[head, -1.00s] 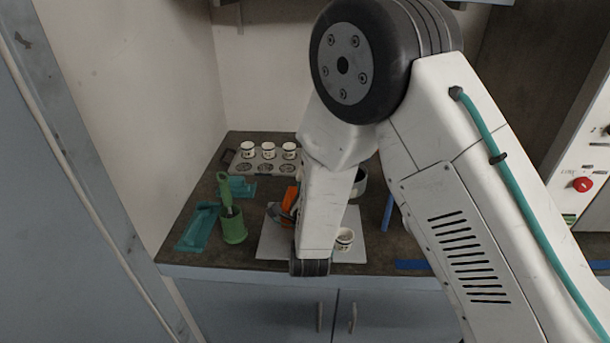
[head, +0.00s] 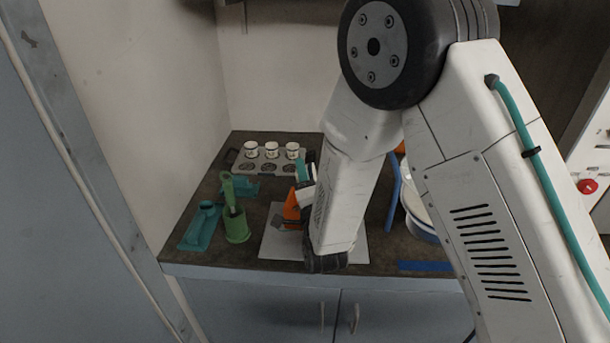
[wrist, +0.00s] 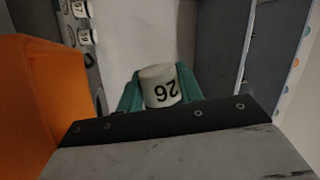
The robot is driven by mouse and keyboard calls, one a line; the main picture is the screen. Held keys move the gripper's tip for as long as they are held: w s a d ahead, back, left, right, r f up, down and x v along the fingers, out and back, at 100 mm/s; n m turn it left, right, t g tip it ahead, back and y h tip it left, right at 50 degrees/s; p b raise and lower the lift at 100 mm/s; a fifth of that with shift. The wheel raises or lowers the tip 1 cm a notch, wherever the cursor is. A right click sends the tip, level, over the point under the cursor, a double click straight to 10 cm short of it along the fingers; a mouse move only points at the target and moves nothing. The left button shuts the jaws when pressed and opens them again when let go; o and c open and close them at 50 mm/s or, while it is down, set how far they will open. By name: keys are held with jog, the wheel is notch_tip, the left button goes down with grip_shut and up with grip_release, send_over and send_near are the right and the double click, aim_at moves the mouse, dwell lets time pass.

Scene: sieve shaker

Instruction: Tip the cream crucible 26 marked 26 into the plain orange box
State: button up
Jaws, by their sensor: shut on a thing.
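The cream crucible 26 (wrist: 160,88) is between the teal fingers of my gripper (wrist: 158,94) in the wrist view, and the gripper is shut on it. Its black 26 reads upside down there. The plain orange box (wrist: 30,105) fills the left of the wrist view, beside the gripper, its inside not visible. In the head view the orange box (head: 291,208) stands on the pale mat, partly behind my arm. The teal fingers of my gripper (head: 304,169) show just above and behind it; I cannot make out the held crucible there.
A rack (head: 240,166) with several holes holds three white crucibles at the back. A green pot (head: 236,229) with a brush and a teal tray (head: 201,229) stand left. A white basin (head: 420,222) is right, partly hidden by my arm. The mat's (head: 275,246) front left is bare.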

jog(key=shift+a+n+g+y, duration=0.15)
jog(key=shift+n+g+y, duration=0.3)
jog(key=shift+n, duration=0.95)
jog(key=n+g, duration=0.1)
jog(key=n, duration=0.1)
jog(key=n+y, duration=0.1)
jog(key=n, duration=0.1)
jog(key=shift+r+g, duration=0.15)
jog(key=shift+g, duration=0.2)
jog(key=shift+n, duration=0.6)
jog(key=n, duration=0.1)
jog(key=n+g, duration=0.1)
jog(key=shift+d+r+n, duration=0.1)
jog(key=shift+d+n, duration=0.1)
jog(key=shift+n, duration=0.1)
jog(key=shift+d+n+g+h, duration=0.1)
jog(key=shift+n+g+h, duration=0.25)
jog(key=shift+n, duration=0.55)
